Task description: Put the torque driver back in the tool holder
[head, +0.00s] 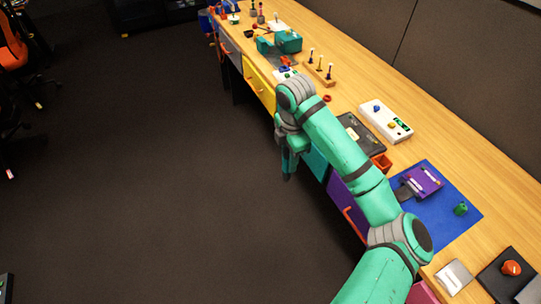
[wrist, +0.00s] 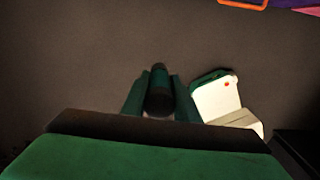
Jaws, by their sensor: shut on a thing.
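My gripper (head: 290,150) hangs over the dark floor just in front of the bench, pointing down. In the wrist view its two green fingers (wrist: 158,104) are closed on a dark, round-ended cylinder, which I take to be the torque driver (wrist: 160,88). Only its end shows between the fingers; the rest is hidden. In the head view a dark tip shows below the gripper, too small to make out well. A wooden rack (head: 318,74) with upright slim tools stands on the bench behind my wrist; it looks like the tool holder. My gripper is apart from it.
The bench carries a white button panel (head: 386,122), a dark panel (head: 362,135), a small orange-brown box (head: 381,162) and a blue mat (head: 440,228). Drawers with handles, one yellow (head: 260,85), line its front. The floor (head: 150,170) at left is clear.

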